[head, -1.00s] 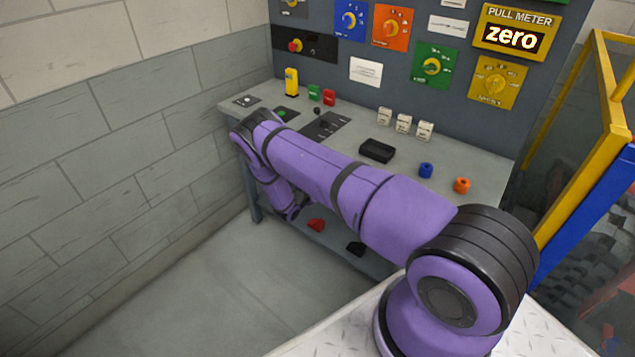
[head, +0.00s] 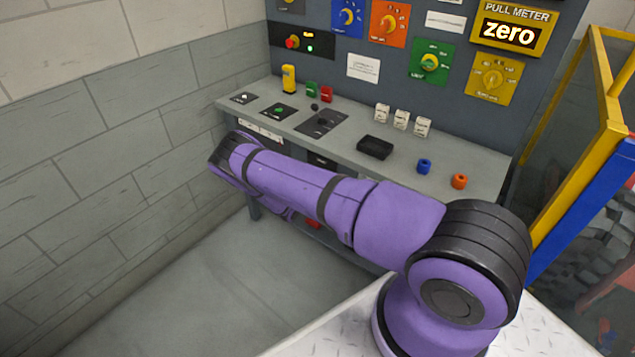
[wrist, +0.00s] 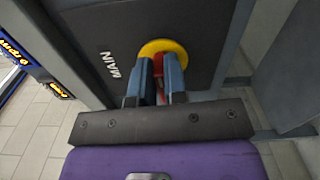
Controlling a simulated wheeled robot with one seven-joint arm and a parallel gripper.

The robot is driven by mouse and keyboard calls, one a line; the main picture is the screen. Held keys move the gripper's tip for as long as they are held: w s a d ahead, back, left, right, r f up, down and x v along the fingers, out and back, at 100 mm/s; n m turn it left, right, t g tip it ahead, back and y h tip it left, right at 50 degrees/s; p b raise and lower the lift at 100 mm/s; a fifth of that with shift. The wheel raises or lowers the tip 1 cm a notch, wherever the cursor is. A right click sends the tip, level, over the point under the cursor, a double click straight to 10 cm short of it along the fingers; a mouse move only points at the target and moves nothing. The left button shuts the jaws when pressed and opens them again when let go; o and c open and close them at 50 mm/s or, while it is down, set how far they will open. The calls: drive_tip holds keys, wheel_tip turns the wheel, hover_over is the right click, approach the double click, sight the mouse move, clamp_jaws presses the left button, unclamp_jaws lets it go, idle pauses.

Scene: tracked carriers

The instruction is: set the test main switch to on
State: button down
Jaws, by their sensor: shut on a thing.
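The main switch shows in the wrist view as a red handle (wrist: 158,66) on a round yellow disc (wrist: 163,47), set in a dark plate (wrist: 95,25) marked MAIN. My gripper (wrist: 159,82) has its two fingers on either side of the red handle and is shut on it. The handle runs roughly up and down in that view, partly hidden between the fingers. In the head view my purple arm reaches down in front of the bench, hiding the gripper and this switch.
The grey bench (head: 455,168) carries a black tray (head: 375,147), a blue piece (head: 424,166), an orange piece (head: 459,181) and a yellow block (head: 289,79). A back panel (head: 395,65) holds dials. A block wall (head: 120,110) stands left; a yellow frame (head: 585,160) stands right.

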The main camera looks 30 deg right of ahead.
drive_tip(key=shift+f+m, duration=0.1)
drive_tip(key=shift+m, duration=0.3)
drive_tip(key=shift+a, duration=0.1)
drive_tip(key=c, duration=1.2)
unclamp_jaws()
drive_tip(key=shift+o, duration=0.2)
drive_tip(key=v, duration=1)
drive_tip(key=shift+a, duration=0.35)
drive_tip(key=shift+s, duration=0.15)
